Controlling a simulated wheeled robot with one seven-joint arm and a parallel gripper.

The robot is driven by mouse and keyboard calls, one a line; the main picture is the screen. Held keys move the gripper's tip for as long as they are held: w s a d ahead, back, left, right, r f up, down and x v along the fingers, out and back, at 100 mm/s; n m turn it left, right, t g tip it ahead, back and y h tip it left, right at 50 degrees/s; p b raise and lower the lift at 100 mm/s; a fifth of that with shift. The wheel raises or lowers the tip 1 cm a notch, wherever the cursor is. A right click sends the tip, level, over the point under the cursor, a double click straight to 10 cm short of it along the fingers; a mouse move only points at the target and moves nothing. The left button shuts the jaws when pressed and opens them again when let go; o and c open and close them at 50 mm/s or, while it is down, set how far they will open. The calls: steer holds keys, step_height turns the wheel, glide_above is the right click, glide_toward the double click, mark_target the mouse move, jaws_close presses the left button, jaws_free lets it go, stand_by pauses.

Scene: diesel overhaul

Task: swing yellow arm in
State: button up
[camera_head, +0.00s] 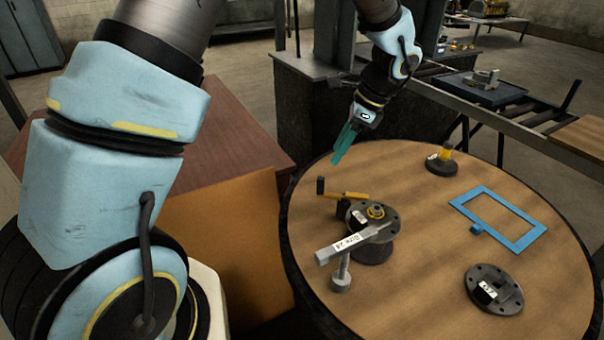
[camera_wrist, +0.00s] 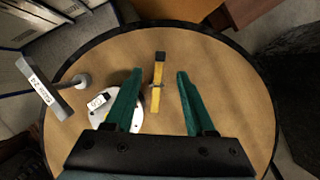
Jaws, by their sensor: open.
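The yellow arm (camera_head: 350,195) is a short flat bar with a black block at its outer end. In the wrist view the yellow arm (camera_wrist: 157,88) lies between my two teal fingers, apart from both. My gripper (camera_head: 338,161) is open and empty, pointing down above and behind the yellow arm's outer end. The wrist view also shows my gripper (camera_wrist: 160,74). The left finger hides part of the fixture (camera_wrist: 120,108) there.
A blue frame (camera_head: 521,238), a dark labelled disc (camera_head: 507,303) and a yellow-topped stand (camera_head: 443,160) occupy the right side. The table's front middle is clear.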

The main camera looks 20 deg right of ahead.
mark_target(320, 178)
steer(key=p+x, duration=0.2)
steer(key=x, duration=0.8)
steer(key=shift+w+a+f, duration=0.15)
steer(key=shift+a+f, duration=0.1)
steer(key=shift+f, duration=0.05)
jaws_close()
stand_by(1.0)
